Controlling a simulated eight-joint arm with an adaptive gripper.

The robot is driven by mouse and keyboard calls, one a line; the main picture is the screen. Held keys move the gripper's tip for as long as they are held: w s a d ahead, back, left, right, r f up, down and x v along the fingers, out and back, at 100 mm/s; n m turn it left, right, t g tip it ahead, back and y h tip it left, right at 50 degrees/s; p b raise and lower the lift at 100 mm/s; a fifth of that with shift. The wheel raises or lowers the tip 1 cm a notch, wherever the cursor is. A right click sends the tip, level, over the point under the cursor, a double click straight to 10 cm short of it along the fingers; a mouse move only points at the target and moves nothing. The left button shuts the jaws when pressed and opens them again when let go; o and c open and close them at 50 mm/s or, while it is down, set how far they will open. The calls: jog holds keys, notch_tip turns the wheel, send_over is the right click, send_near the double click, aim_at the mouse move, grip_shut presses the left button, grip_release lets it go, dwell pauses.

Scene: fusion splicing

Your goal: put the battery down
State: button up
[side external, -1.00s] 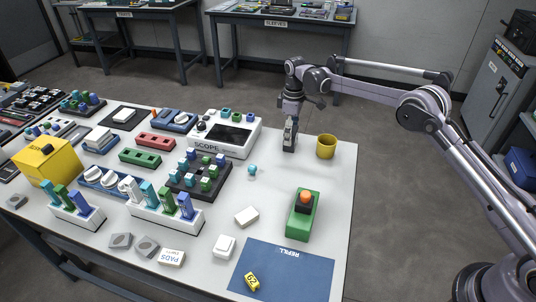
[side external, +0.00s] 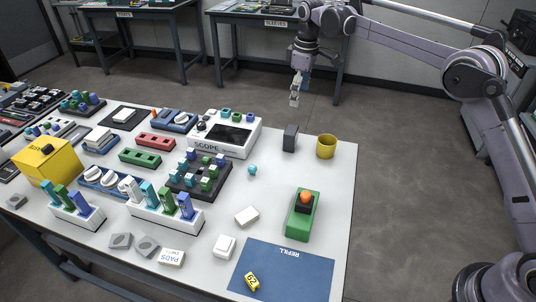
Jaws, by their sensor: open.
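The battery, which I take to be the dark grey block (side external: 290,138), stands upright on the white table between the scope and the yellow cup. My gripper (side external: 294,102) is above it and apart from it, pointing down. It is open and holds nothing. No part of the block is hidden by my gripper.
The yellow cup (side external: 326,146) stands close to the right of the block. The scope box (side external: 226,134) is to its left. A small teal piece (side external: 252,170) and a green device with an orange knob (side external: 303,214) are nearer. A blue refill mat (side external: 285,272) lies in front.

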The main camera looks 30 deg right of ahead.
jog(key=s+d+r+m+t, duration=0.1)
jog(key=s+r+m+t, duration=0.1)
jog(key=s+r, duration=0.45)
jog(key=s+d+r+m+t, duration=0.1)
jog(key=s+r+m, duration=0.15)
jog(key=s, duration=0.75)
jog(key=s+f+m+t, duration=0.1)
jog(key=s+f, duration=0.1)
jog(key=s, duration=0.4)
jog(key=s+f+m+t, duration=0.1)
jog(key=s+f, duration=0.2)
jog(key=s, duration=0.3)
jog(key=s+d+f+m+t, duration=0.1)
jog(key=s+f, duration=0.2)
jog(key=s, duration=0.3)
jog(key=shift+f, duration=0.2)
